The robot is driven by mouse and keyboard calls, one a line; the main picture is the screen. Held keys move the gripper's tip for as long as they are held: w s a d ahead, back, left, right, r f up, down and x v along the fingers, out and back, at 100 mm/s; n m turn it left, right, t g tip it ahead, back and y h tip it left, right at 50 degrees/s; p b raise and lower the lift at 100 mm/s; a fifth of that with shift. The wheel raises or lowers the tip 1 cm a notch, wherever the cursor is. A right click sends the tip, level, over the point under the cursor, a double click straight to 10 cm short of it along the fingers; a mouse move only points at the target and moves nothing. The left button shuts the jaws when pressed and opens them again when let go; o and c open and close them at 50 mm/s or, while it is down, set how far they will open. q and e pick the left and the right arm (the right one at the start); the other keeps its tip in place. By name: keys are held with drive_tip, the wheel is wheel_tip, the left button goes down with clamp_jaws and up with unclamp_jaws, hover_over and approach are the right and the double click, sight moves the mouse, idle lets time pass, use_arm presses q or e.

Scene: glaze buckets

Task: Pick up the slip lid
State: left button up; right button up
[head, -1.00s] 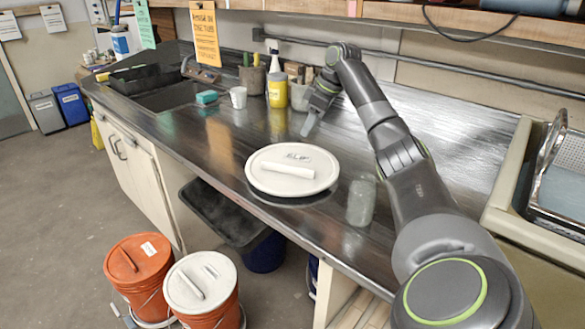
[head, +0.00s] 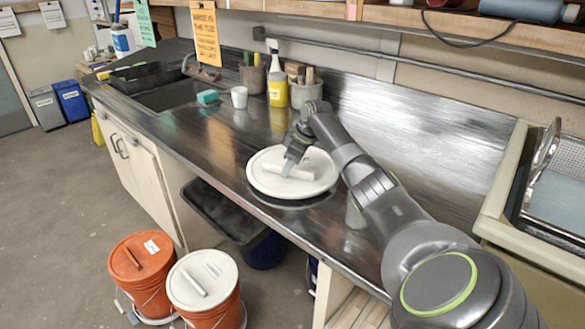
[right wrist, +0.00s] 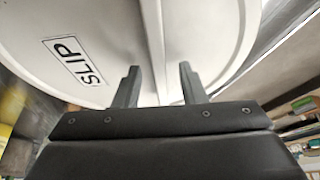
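The slip lid (head: 265,185) is a white round lid with a raised bar handle, lying flat on the dark counter near its front edge. In the right wrist view the lid (right wrist: 110,25) fills the top and its label reads SLIP. My right gripper (head: 290,166) is over the lid at its handle, hiding part of both. In the right wrist view my right gripper's fingers (right wrist: 160,85) are apart, with the handle (right wrist: 172,45) running between them. I cannot tell whether a finger touches it. My left gripper is not in view.
A yellow spray bottle (head: 277,88), a white cup (head: 239,97) and tool pots stand behind the lid. A glass jar (head: 355,214) is partly hidden by my right arm. Orange buckets with an orange lid (head: 140,257) and a white lid (head: 203,278) stand on the floor. A sink is at left.

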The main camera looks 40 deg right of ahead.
drive_tip(key=shift+f, duration=0.15)
idle(0.4)
clamp_jaws()
